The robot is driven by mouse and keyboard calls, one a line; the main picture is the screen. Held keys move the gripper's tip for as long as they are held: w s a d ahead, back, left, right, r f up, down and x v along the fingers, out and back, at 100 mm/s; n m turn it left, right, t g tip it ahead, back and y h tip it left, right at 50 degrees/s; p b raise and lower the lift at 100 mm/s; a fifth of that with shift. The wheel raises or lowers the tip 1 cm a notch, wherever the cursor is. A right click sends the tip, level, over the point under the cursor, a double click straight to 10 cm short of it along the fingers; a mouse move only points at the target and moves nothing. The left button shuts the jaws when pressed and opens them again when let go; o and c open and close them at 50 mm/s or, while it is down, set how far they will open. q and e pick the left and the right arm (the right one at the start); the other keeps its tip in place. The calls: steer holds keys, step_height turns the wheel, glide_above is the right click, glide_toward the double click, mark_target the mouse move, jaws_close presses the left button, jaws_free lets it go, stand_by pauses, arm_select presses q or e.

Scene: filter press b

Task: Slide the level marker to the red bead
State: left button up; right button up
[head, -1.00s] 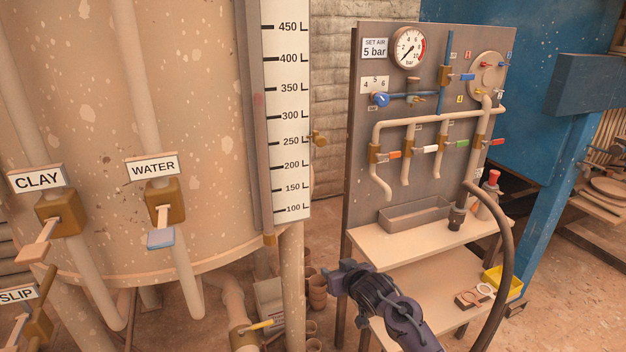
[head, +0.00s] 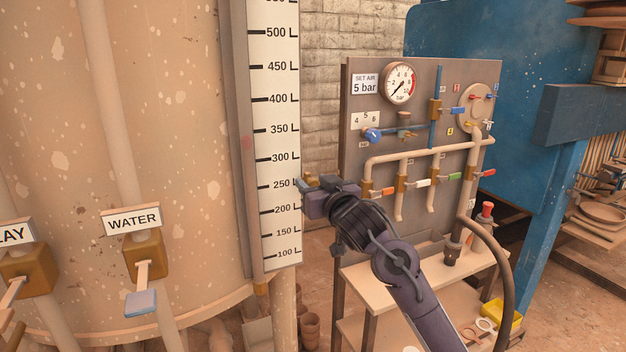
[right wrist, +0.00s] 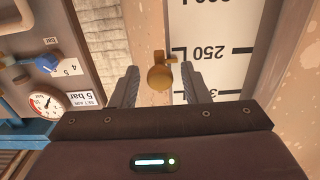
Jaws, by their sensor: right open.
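The level marker (right wrist: 160,76) is a small brass knob with a pointer on the edge of the white level scale (right wrist: 214,85), near the 250 L mark. In the head view it is mostly hidden by my right gripper (head: 308,182). My right gripper is open, and in the right wrist view its fingers stand on either side of the knob, apart from it. The red bead (head: 247,143) shows as a faint reddish spot in the tube beside the scale (head: 281,130), between the 300 L and 350 L marks. My left gripper is not in view.
The panel (head: 385,215) with gauge (head: 401,83), pipes and coloured valve handles stands close to the right of my right gripper. The big tank (head: 165,110) is left of the scale, with a WATER valve (head: 146,253). The scale above the marker looks clear.

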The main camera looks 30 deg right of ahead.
steer(key=shift+w, duration=0.25)
jaws_close()
steer(key=shift+r, duration=0.1)
step_height(320, 180, up, 10)
steer(key=p, duration=0.8)
steer(key=shift+p, duration=0.3)
jaws_free()
